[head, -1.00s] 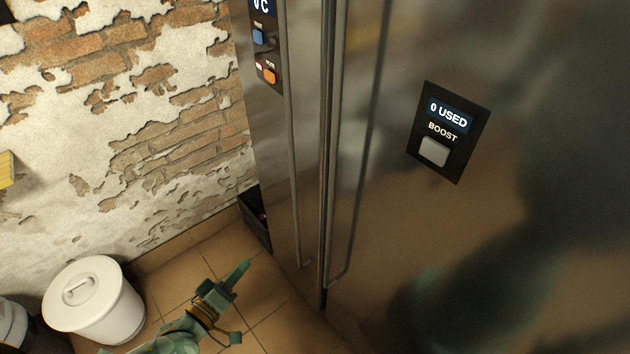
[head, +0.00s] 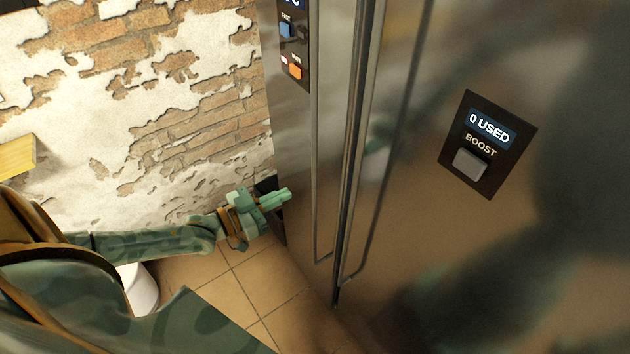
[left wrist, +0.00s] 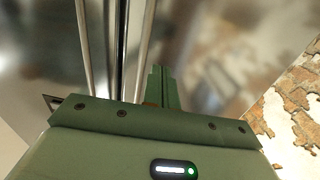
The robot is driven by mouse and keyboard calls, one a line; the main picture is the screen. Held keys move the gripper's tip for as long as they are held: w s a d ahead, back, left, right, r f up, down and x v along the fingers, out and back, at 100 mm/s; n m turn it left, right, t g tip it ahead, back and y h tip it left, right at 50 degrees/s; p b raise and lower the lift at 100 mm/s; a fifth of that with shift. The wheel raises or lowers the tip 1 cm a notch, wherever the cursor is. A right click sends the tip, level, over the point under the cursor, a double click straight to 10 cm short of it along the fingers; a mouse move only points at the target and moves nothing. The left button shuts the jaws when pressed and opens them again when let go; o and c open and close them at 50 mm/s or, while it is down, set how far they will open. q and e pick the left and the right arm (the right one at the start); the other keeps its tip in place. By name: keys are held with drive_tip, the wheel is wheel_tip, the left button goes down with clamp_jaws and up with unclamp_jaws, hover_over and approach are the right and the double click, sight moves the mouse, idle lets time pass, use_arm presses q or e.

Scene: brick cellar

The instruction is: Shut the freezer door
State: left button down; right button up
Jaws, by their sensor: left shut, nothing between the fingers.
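A tall steel cabinet fills the right half of the head view, with a narrow left door (head: 295,130) and a wide right door (head: 420,250). Which one is the freezer door, and whether either stands ajar, I cannot tell. Long vertical bar handles flank the seam; the left handle (head: 316,180) also shows in the left wrist view (left wrist: 83,45). My left gripper (head: 287,195) is shut and empty, its fingertips overlapping the left door's outer edge in the picture. Contact is unclear. Its fingers show in the left wrist view (left wrist: 158,82). My right gripper is out of view.
The left door carries a control panel with a blue and an orange button (head: 295,72). The right door has a boost panel (head: 487,143). A dark box (head: 279,228) stands beside the cabinet. A white bin (head: 142,290) is mostly behind my arm. Tiled floor (head: 240,285) is clear.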

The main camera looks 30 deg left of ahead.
sight(326, 177)
use_arm(q)
drive_tip(key=b+x, duration=0.1)
drive_tip(key=x, duration=0.7)
drive_tip(key=shift+w+d, duration=0.3)
drive_tip(key=shift+w, duration=0.3)
drive_tip(key=shift+b+x, duration=0.3)
drive_tip(key=shift+x, duration=0.75)
drive_tip(key=shift+s+d, duration=0.1)
drive_tip(key=shift+s, duration=0.2)
